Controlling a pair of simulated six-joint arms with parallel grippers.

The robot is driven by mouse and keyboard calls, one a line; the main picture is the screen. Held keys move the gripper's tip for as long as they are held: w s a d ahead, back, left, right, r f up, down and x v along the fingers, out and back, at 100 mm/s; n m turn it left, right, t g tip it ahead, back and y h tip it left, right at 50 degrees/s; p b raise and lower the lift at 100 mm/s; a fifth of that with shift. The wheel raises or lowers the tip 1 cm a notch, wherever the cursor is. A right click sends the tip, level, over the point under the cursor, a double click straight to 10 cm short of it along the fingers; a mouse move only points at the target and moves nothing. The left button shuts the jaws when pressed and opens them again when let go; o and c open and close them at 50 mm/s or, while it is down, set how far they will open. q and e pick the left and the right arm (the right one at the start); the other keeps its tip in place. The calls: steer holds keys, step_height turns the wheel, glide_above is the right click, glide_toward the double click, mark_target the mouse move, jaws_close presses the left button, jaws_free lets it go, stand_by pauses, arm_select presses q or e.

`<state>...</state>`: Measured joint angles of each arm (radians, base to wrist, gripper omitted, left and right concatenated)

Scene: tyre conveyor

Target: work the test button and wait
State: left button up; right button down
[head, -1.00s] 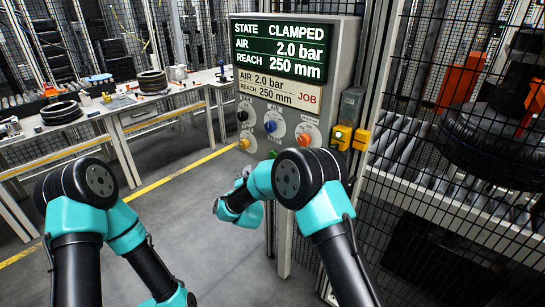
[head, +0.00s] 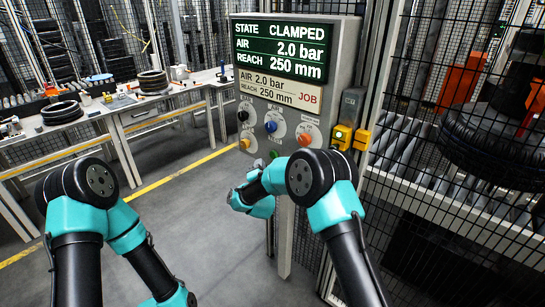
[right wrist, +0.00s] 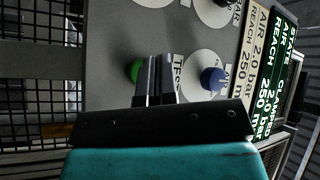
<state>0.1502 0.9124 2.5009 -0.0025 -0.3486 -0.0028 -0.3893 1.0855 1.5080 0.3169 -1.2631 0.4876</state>
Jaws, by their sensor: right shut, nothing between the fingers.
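The control panel (head: 341,95) stands at the centre. Its screen (head: 283,50) reads STATE CLAMPED, AIR 2.0 bar, REACH 250 mm. A green button (head: 274,154) sits below the blue knob (head: 270,127), partly hidden by my right arm. In the right wrist view, the green button (right wrist: 134,71) lies beside a partly covered label beginning "TES". My right gripper (right wrist: 159,60) is shut and empty in front of the panel, between the green button and the blue knob (right wrist: 213,78). Contact cannot be told. My left arm shows, but its gripper is out of frame.
The job plate (head: 281,91) reads AIR 2.0 bar, REACH 250 mm. Black and orange knobs flank the blue one. A mesh fence (head: 420,150) stands right of the panel, with a tyre (head: 490,145) behind it. A workbench (head: 125,110) is at left; the floor between is clear.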

steer(key=shift+w+d, duration=1.2)
steer(key=shift+w+d, duration=0.1)
stand_by(1.2)
steer(key=shift+w+d, duration=0.2)
steer(key=shift+w+d, duration=0.35)
steer(key=shift+w, duration=0.05)
stand_by(1.1)
steer(key=shift+s+a, duration=0.1)
steer(key=shift+s, duration=0.05)
steer(key=shift+s+a, duration=0.55)
steer(key=shift+s, duration=0.05)
stand_by(0.4)
steer(key=shift+s+a, duration=1.75)
steer(key=shift+s, duration=0.05)
